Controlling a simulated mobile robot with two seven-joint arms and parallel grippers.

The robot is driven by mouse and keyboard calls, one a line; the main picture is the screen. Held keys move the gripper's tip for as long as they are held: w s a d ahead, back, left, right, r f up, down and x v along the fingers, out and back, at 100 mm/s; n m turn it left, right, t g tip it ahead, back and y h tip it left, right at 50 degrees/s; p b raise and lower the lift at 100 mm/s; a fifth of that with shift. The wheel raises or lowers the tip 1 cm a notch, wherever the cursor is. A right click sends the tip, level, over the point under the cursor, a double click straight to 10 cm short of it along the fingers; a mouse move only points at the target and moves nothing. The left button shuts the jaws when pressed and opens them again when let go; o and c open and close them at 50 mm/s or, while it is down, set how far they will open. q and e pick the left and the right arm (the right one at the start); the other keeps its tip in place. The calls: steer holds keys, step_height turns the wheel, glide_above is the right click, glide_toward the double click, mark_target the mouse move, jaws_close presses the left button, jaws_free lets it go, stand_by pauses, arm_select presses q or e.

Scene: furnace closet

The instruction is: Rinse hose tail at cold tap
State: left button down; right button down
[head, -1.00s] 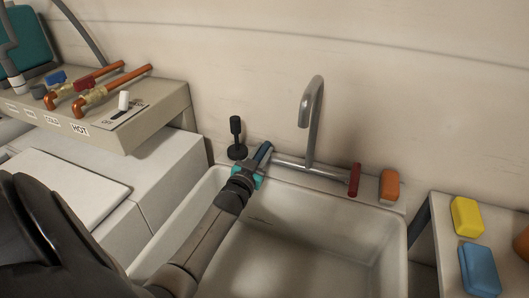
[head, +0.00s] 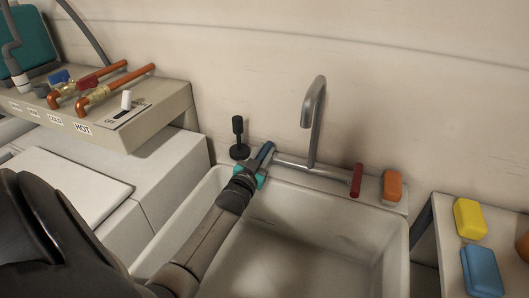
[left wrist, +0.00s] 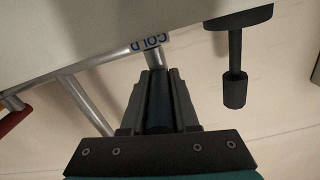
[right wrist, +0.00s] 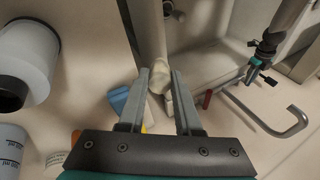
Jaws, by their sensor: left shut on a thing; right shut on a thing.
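The cold tap handle (head: 264,152) is blue and sits at the left end of the metal tap bar behind the sink. My left gripper (head: 257,163) is shut on it. In the left wrist view the handle (left wrist: 158,110) lies between the fingers, below a blue COLD label. The grey tap spout (head: 314,120) curves up over the sink (head: 300,245).
The red handle (head: 356,180) and an orange block (head: 392,186) are on the sink's back ledge. A black stemmed knob (head: 238,138) stands to the left. Yellow (head: 469,218) and blue (head: 481,270) blocks lie on the right-hand table. The basin is empty where visible.

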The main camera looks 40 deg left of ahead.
arm_select(q)
steer(key=shift+d+r+n+y, duration=0.1)
steer(key=shift+n+y, duration=0.2)
steer(key=shift+w+d+n+g+y, duration=0.15)
steer(key=shift+n+g+y, duration=0.4)
steer(key=shift+y, duration=0.25)
steer(key=shift+d+n+g+y, duration=0.1)
steer(key=shift+n+g+y, duration=0.45)
steer(key=shift+n+y, duration=0.35)
steer(key=shift+y, duration=0.4)
steer(key=c, duration=0.7)
jaws_free()
steer(key=shift+d, duration=0.1)
